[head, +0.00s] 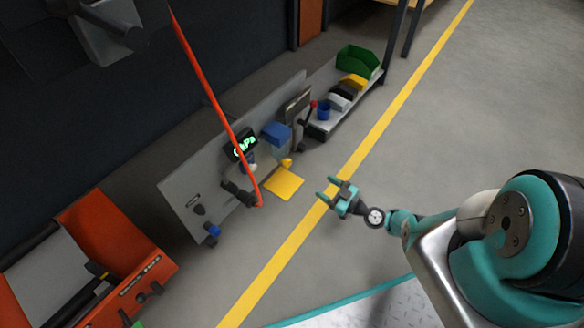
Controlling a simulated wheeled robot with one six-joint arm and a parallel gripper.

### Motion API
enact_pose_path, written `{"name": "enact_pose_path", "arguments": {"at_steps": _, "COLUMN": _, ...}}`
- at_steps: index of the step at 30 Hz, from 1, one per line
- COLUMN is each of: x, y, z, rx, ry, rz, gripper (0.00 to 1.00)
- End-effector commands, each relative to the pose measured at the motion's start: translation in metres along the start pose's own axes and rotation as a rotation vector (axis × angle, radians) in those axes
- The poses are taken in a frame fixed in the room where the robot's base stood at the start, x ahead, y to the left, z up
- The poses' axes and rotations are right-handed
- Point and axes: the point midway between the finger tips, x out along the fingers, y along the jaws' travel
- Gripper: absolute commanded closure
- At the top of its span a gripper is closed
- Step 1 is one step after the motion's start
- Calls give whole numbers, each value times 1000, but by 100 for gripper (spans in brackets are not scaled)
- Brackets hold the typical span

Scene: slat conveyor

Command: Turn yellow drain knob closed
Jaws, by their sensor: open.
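A small yellow knob (286,162) shows below a blue unit (277,134) on the grey slanted panel (185,185). It is small in the picture, and I cannot tell which way it is turned. My teal gripper (326,189) is open and empty. It is to the right of the panel and below the knob in the picture, apart from it. Its two fingers point left towards the panel.
A display with green characters (242,147) and an orange hose (213,95) are left of the knob. A yellow square (284,184) lies below it. A shelf with bins (358,62) is behind. An orange machine (115,250) stands at left. Floor at right is clear.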

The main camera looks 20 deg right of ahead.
Motion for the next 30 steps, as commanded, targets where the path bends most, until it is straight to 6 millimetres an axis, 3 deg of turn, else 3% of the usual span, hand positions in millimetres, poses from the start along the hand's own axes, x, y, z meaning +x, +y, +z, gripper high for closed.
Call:
{"name": "enact_pose_path", "arguments": {"at_steps": 1, "x": -15, "y": -36, "z": 22, "rx": 38, "ry": -1, "rz": 33, "gripper": 39}}
{"name": "enact_pose_path", "arguments": {"at_steps": 4, "x": -4, "y": -49, "z": 32, "rx": 44, "ry": 5, "rz": 57, "gripper": 39}}
{"name": "enact_pose_path", "arguments": {"at_steps": 5, "x": 17, "y": -33, "z": 34, "rx": 49, "ry": -16, "rz": 19, "gripper": 39}}
{"name": "enact_pose_path", "arguments": {"at_steps": 6, "x": 50, "y": -8, "z": 17, "rx": 35, "ry": -37, "rz": -47, "gripper": 39}}
{"name": "enact_pose_path", "arguments": {"at_steps": 9, "x": 73, "y": -7, "z": 14, "rx": 35, "ry": -43, "rz": -61, "gripper": 39}}
{"name": "enact_pose_path", "arguments": {"at_steps": 24, "x": 137, "y": -3, "z": 9, "rx": 36, "ry": -39, "rz": -47, "gripper": 39}}
{"name": "enact_pose_path", "arguments": {"at_steps": 30, "x": 150, "y": -3, "z": 6, "rx": 40, "ry": -40, "rz": -45, "gripper": 39}}
